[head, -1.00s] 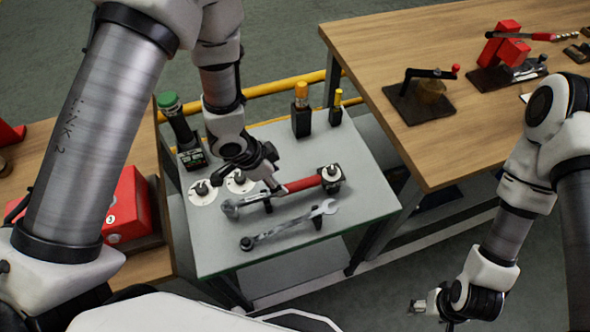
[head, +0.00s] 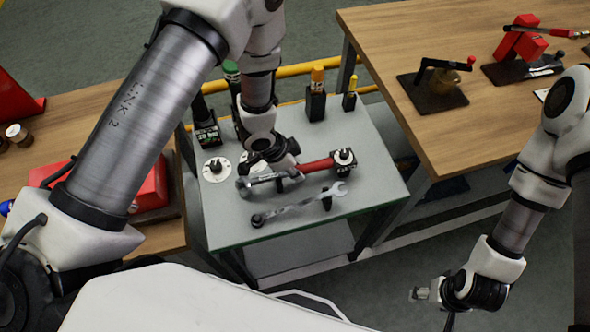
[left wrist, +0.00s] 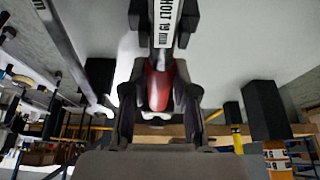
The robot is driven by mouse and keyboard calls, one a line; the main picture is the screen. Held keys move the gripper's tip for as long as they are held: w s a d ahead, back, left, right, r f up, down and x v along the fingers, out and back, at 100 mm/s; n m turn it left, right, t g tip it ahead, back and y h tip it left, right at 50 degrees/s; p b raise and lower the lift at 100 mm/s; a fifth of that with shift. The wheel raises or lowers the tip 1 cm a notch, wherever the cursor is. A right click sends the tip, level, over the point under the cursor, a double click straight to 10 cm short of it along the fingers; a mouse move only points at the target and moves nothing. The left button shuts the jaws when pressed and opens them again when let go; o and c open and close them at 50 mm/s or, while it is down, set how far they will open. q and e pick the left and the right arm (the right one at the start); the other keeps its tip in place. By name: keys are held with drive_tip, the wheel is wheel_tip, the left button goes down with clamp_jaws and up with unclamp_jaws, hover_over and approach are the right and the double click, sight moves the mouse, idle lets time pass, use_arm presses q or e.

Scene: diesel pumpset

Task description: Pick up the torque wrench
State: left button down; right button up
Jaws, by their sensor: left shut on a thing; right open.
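The torque wrench (head: 317,166), with a red grip and a bright metal shaft, lies across the small grey cart top (head: 225,225) in the head view. Its head end points left and the red grip points right. My right gripper (head: 420,292) is open and empty, right of the cart over the floor.
A combination spanner (head: 300,203) lies in front of the wrench. A round white dial plate (head: 217,169) is at left. A wooden bench (head: 400,40) stands close on the right.

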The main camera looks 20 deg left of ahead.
use_arm(q)
wheel_tip(320, 180, up, 10)
drive_tip(key=shift+f+p, duration=0.1)
drive_tip(key=shift+p, duration=0.3)
drive_tip(key=shift+w, duration=0.1)
drive_tip(key=c, duration=1.9)
unclamp_jaws()
clamp_jaws()
